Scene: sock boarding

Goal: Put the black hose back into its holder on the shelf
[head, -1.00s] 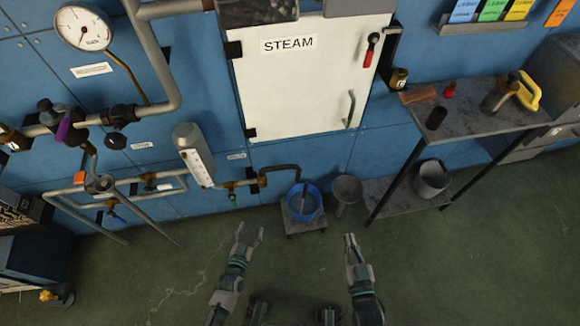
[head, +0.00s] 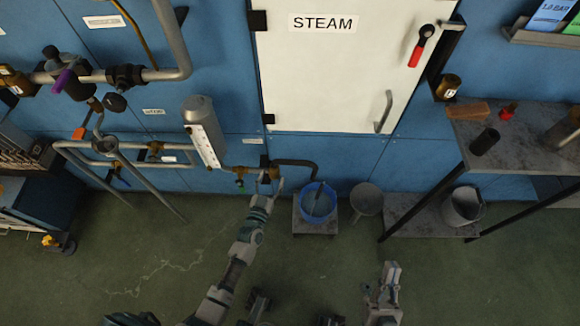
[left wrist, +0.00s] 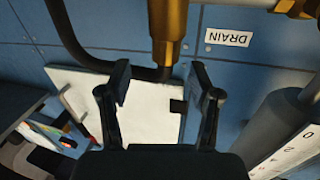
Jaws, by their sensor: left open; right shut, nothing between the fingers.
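The black hose (head: 297,163) runs from a brass fitting (head: 265,162) on the wall piping, over to the blue bucket. In the left wrist view the hose (left wrist: 78,50) curves down to the lower end of the brass fitting (left wrist: 167,25). My left gripper (head: 268,184) is open just below that joint. In the left wrist view its fingers (left wrist: 158,80) are either side of the hose end, without visible grip. My right gripper (head: 391,270) is shut and empty over the floor. A black cylinder (head: 485,141) stands on the shelf (head: 510,150); I cannot tell if it is the holder.
The blue bucket (head: 317,202) stands on a small stand (head: 314,228), beside a grey funnel-like vessel (head: 366,198). A grey bucket (head: 463,206) sits on the lower shelf. A gauge cylinder (head: 203,132) is left of the fitting.

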